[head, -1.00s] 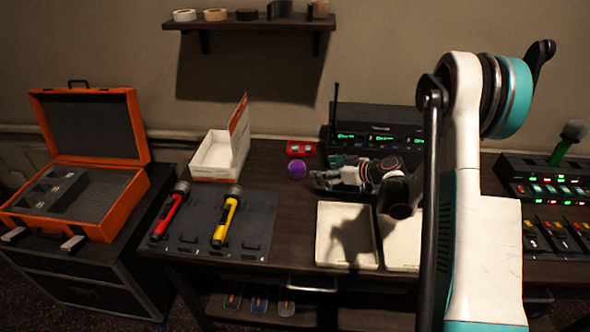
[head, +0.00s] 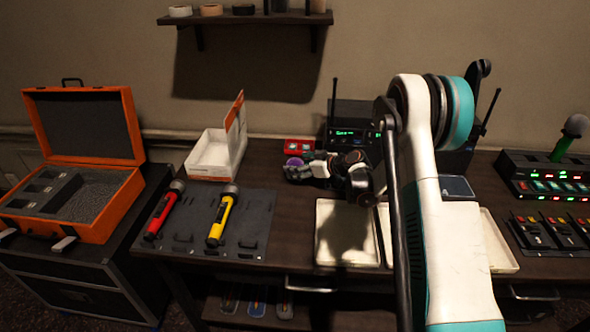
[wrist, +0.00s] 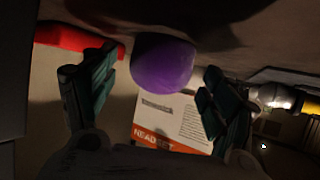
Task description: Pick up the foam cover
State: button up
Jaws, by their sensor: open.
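The foam cover is a small purple ball (wrist: 163,64). In the wrist view it sits between and just beyond the two spread green-padded fingers of my gripper (wrist: 155,95), with a gap to each finger. In the head view the purple cover (head: 294,162) lies on the dark desk and is partly hidden by my gripper (head: 297,168), which reaches in from the right, low over the desk. My gripper is open and holds nothing. Whether a finger touches the cover cannot be told.
A red box (head: 299,145) stands just behind the cover. An open white headset carton (head: 212,155) is to the left. A black receiver (head: 350,125) stands behind my arm. Red (head: 160,215) and yellow (head: 222,220) handhelds lie on a dark mat. White trays (head: 345,205) are in front.

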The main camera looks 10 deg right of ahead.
jog(key=shift+x, duration=1.25)
jog(key=shift+s+d, duration=0.1)
jog(key=c, duration=0.8)
